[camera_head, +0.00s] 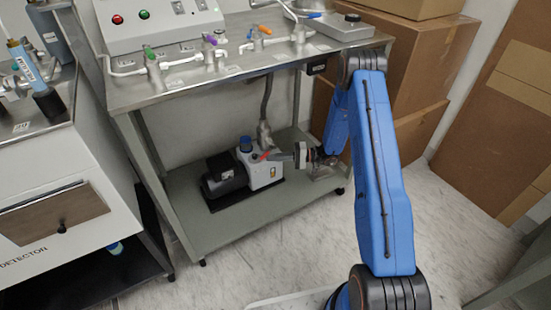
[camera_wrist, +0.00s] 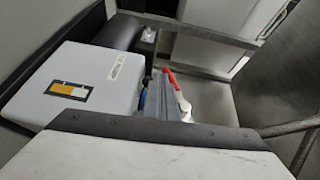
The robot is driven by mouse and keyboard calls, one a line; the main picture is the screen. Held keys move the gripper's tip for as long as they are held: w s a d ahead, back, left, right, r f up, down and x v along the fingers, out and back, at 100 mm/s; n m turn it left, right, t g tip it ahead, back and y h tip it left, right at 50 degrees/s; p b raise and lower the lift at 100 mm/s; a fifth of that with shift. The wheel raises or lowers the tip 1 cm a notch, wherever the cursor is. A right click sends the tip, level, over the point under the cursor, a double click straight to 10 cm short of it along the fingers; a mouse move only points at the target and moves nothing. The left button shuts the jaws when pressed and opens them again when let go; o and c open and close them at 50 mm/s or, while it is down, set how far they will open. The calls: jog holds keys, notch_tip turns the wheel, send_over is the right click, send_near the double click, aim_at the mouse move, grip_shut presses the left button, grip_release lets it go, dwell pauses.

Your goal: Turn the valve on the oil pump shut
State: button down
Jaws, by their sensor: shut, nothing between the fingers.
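The oil pump (camera_head: 262,173) stands on the lower shelf of the cart, with a black motor on its left, a white body and a blue cap. In the wrist view the white pump body (camera_wrist: 85,80) with a yellow label fills the left. The red valve handle (camera_head: 271,156) is at the pump's right, by the fitting under the grey hose. It also shows in the wrist view (camera_wrist: 172,80), just beyond and right of my fingertips. My gripper (camera_head: 280,157) is shut and empty, reaching in from the right beside the handle. I cannot tell whether they touch; the fingers (camera_wrist: 164,96) partly hide the valve.
The cart's top (camera_head: 200,82) overhangs the pump and carries several small valves with coloured handles. Cardboard boxes (camera_head: 418,60) stand behind my arm at the right. A detector cabinet (camera_head: 60,190) is at the left. Tiled floor (camera_head: 235,265) is clear in front.

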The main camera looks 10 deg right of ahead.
jog(key=shift+s+a+r, duration=0.2)
jog(key=shift+a+r, duration=0.1)
jog(key=shift+a, duration=0.25)
jog(key=shift+a+r, duration=0.2)
dwell(0.4)
dwell(1.3)
